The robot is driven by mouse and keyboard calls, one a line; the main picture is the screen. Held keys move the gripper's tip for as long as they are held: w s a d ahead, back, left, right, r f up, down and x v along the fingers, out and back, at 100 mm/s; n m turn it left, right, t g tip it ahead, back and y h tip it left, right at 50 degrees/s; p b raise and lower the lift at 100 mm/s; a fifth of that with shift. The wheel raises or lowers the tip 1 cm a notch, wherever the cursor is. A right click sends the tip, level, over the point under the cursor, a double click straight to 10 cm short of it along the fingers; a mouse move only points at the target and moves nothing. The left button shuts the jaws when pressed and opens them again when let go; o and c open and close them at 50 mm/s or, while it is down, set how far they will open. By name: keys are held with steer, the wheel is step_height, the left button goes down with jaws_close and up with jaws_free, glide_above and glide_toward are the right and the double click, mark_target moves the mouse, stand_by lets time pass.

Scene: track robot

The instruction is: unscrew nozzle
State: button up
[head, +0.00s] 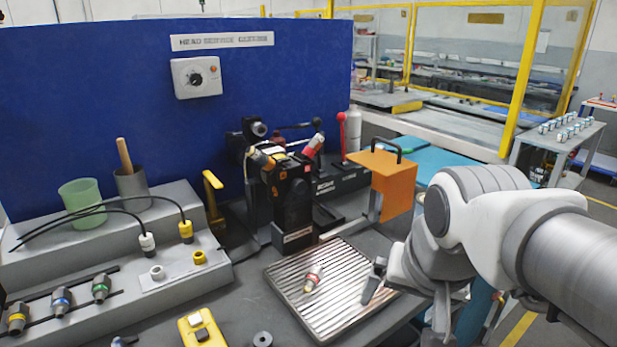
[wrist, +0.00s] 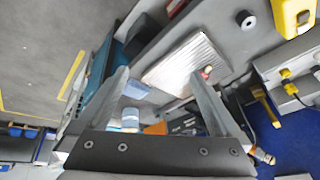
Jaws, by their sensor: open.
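A small nozzle (head: 313,278) with a red band and a pale body lies on the ribbed metal tray (head: 340,317) in the head view. In the wrist view the nozzle (wrist: 206,71) shows near the right finger's tip. Behind the tray stands a black head fixture (head: 292,205) bearing a red-ended part (head: 314,144) and an orange-brown part (head: 262,160). I cannot tell how these parts are attached. My gripper (head: 406,303) is open and empty, at the tray's right side, apart from the nozzle. Its open fingers also show in the wrist view (wrist: 160,74).
An orange plate (head: 386,182) on a post stands behind my gripper. At left, a grey stepped stand holds banded nozzles (head: 59,301), a green cup (head: 82,203) and cabled connectors (head: 186,230). A yellow device (head: 201,330) and grey ring (head: 262,339) lie at the front.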

steer(key=w+a+r+m+g+p, duration=0.1)
steer(key=w+a+r+m+p, duration=0.1)
steer(key=w+r+m+p, duration=0.25)
steer(key=m+g+p, duration=0.4)
steer(key=m+p, duration=1)
steer(key=m, duration=0.1)
glide_above(316, 277)
steer(key=f, duration=1.1)
steer(key=f+p, duration=0.1)
steer(key=f, duration=0.5)
steer(key=shift+w+a+f, duration=0.2)
steer(key=shift+w+a, duration=0.1)
steer(key=shift+w, duration=0.1)
steer(key=c, duration=1.1)
steer(key=shift+s+d+b, duration=0.25)
steer(key=shift+s+b, duration=0.1)
steer(key=shift+s, duration=0.05)
